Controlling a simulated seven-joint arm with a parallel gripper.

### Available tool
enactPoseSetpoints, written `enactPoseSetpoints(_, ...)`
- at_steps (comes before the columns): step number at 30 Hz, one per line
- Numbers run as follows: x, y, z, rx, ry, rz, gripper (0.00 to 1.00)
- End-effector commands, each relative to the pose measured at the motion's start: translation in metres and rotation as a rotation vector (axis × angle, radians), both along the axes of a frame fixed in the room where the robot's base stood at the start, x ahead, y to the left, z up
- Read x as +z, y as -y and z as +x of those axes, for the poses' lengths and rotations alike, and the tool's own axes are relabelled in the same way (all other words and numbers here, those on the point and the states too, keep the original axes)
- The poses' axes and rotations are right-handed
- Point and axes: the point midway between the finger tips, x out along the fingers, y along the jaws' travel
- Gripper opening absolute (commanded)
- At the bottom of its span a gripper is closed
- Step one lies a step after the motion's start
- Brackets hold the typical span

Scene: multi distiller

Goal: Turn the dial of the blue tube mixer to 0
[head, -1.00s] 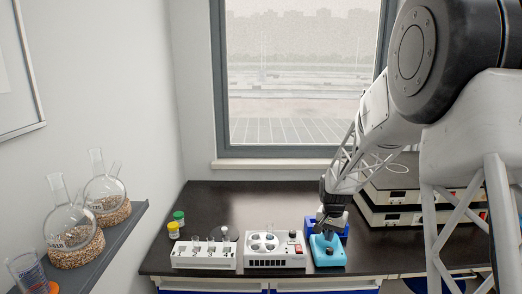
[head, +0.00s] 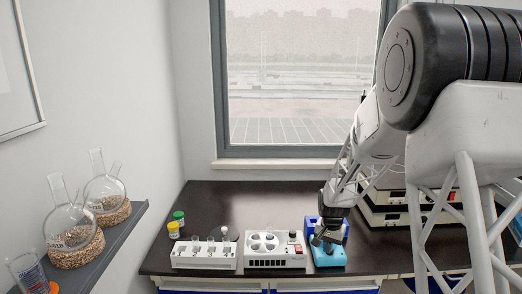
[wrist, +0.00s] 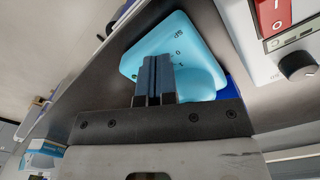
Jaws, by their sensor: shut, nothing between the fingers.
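The light blue tube mixer (head: 328,258) stands near the front edge of the bench in the head view. My gripper (head: 328,240) is over its top and hides its dial there. In the wrist view the mixer (wrist: 180,36) fills the upper middle, with small dark markings on its face, one looking like a 0. My gripper's two dark fingers (wrist: 156,66) are shut together with nothing between them, in front of the mixer's face. The dial is not visible behind the fingers, so its setting cannot be read. I cannot tell whether the fingertips touch it.
A white device (head: 276,250) with round wells, a red switch and a dark knob stands just left of the mixer. A white tube rack (head: 204,256) is farther left. A dark blue block (head: 311,225) is behind the mixer. Stacked white instruments (head: 385,212) stand right.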

Motion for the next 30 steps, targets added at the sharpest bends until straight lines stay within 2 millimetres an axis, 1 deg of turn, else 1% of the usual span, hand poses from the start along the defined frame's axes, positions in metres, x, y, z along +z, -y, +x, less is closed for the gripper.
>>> enactPoseSetpoints(3,-0.01,0.0,0.0,0.0,-0.001,0.0,0.0)
enactPoseSetpoints(12,-0.023,0.0,-0.001,0.0,-0.004,0.0,0.0)
enactPoseSetpoints(18,-0.028,0.001,-0.003,0.0,-0.008,0.0,0.0)
enactPoseSetpoints(30,-0.029,0.002,-0.003,-0.001,-0.009,0.0,0.0)
